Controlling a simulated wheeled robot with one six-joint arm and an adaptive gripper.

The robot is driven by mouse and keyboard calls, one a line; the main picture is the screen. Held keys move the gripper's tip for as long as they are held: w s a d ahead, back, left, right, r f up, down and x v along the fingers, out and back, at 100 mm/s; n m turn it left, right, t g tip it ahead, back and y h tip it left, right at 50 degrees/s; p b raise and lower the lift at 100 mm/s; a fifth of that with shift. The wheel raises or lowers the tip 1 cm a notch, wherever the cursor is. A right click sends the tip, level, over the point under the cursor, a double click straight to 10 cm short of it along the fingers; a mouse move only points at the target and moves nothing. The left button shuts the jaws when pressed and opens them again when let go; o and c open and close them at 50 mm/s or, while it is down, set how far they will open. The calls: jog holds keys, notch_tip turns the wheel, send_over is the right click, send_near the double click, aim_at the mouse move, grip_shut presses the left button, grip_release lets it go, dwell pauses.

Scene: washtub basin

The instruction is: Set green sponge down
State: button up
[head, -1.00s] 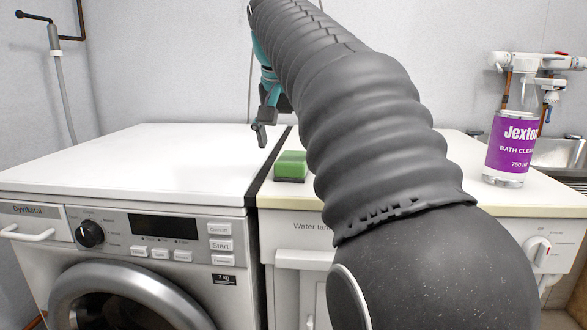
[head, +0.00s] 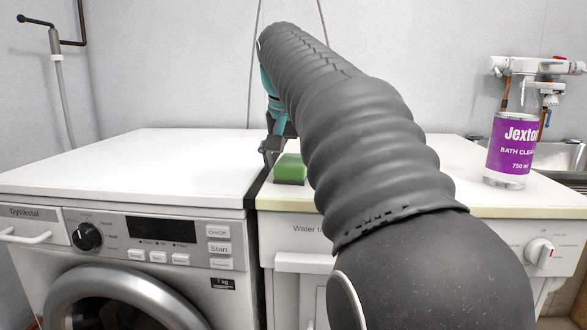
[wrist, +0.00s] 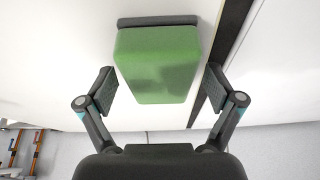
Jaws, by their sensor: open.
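The green sponge (head: 290,168) has a dark scouring layer underneath. It rests on the cream countertop (head: 408,195), near its left end beside the washing machine. In the wrist view the sponge (wrist: 158,65) lies between the two spread fingers, with a gap on each side. My gripper (wrist: 166,92) is open and holds nothing. In the head view my gripper (head: 272,150) is just behind and left of the sponge, and my arm hides part of it.
The white washing machine (head: 130,165) stands left, with a dark gap between it and the countertop. The machine's top is clear.

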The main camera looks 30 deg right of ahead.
aim_at(299, 156)
jog(key=shift+f, duration=0.15)
jog(key=c, duration=1.1)
jog(key=r, duration=0.1)
jog(key=r+p, duration=0.1)
jog(key=r, duration=0.1)
jog(key=r+p, duration=0.1)
jog(key=r, duration=0.1)
jog(key=shift+d+r, duration=0.2)
jog(key=shift+d, duration=0.2)
jog(key=shift+s+d+r+p, duration=0.5)
jog(key=shift+d+r, duration=0.5)
jog(key=shift+d, duration=0.8)
jog(key=shift+s+d+r+p, duration=0.3)
jog(key=shift+d+r+p, duration=0.3)
jog(key=shift+d+r, duration=0.8)
jog(key=shift+s+d+r+p, duration=0.4)
jog(key=shift+d+r+p, duration=0.2)
jog(key=shift+d, duration=1.55)
